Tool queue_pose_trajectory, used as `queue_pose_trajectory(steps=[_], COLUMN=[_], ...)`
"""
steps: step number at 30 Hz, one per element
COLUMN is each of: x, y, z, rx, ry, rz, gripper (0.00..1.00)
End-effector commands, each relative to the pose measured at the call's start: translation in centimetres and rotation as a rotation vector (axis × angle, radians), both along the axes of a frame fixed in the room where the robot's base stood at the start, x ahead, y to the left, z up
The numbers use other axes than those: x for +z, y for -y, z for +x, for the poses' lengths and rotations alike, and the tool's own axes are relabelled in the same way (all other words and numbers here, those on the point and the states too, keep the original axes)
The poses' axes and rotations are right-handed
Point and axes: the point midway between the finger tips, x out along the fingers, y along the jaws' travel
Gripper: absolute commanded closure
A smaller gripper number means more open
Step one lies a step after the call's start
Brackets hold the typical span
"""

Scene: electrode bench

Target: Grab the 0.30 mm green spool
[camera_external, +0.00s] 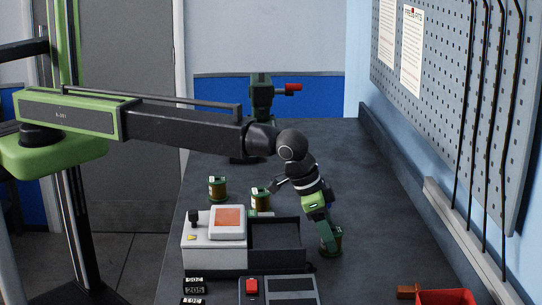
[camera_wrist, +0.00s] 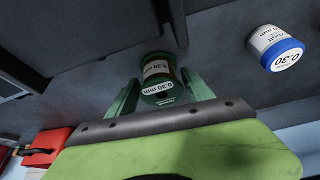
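A green spool (camera_wrist: 160,78) with white labels reading 0.30 mm sits between my gripper's two green fingers in the wrist view. My gripper (camera_wrist: 160,86) has one finger on each side of it, very close to its sides. Whether the fingers press on it or leave small gaps I cannot tell. In the external view my gripper (camera_external: 327,234) points down at the bench with the green spool (camera_external: 337,241) at its tips, partly hidden by the fingers. The spool appears to be at bench level.
A blue spool (camera_wrist: 275,48), also marked 0.30, stands to the right in the wrist view. Two more spools (camera_external: 217,188) (camera_external: 261,200) stand behind the grey device (camera_external: 215,262). A red bin (camera_external: 446,297) is at front right, near the pegboard wall (camera_external: 450,80).

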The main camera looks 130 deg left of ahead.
Motion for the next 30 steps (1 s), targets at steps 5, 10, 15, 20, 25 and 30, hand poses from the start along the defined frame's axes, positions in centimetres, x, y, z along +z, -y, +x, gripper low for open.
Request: queue_pose_trajectory(steps=[5, 10, 15, 20, 25, 30], x=[0.0, 0.0, 0.0, 0.0, 0.3, 2.5], y=[0.0, 0.0, 0.0, 0.0, 0.0, 0.0], z=[0.0, 0.0, 0.0, 0.0, 0.0, 0.0], rx=[0.000, 0.000, 0.000, 0.000, 0.000, 0.000], ry=[0.000, 0.000, 0.000, 0.001, 0.001, 0.000], rz=[0.000, 0.000, 0.000, 0.001, 0.001, 0.000], gripper=[0.66, 0.88, 1.00, 1.00, 1.00, 1.00])
